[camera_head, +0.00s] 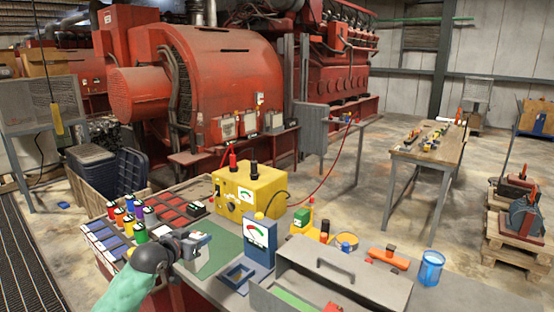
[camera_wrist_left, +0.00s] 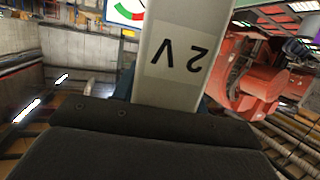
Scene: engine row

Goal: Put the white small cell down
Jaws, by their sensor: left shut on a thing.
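My left gripper (camera_head: 190,244) is above the bench, over the left part of a green mat (camera_head: 226,247). It is shut on the white small cell, which shows large in the left wrist view (camera_wrist_left: 182,55) as a pale block with a "2 V" label, upside down in that view. In the head view the cell is small and partly hidden by the gripper. A blue meter (camera_head: 262,243) with a dial stands to the right of the gripper, with a blue square frame (camera_head: 239,273) in front of it. My right gripper is not in view.
Several coloured cells (camera_head: 139,232) stand left of the gripper, beside a dark tray of red blocks (camera_head: 172,212). A yellow box (camera_head: 250,190) with terminals stands behind the mat. A grey toolbox (camera_head: 345,275) and a blue cup (camera_head: 431,268) are to the right.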

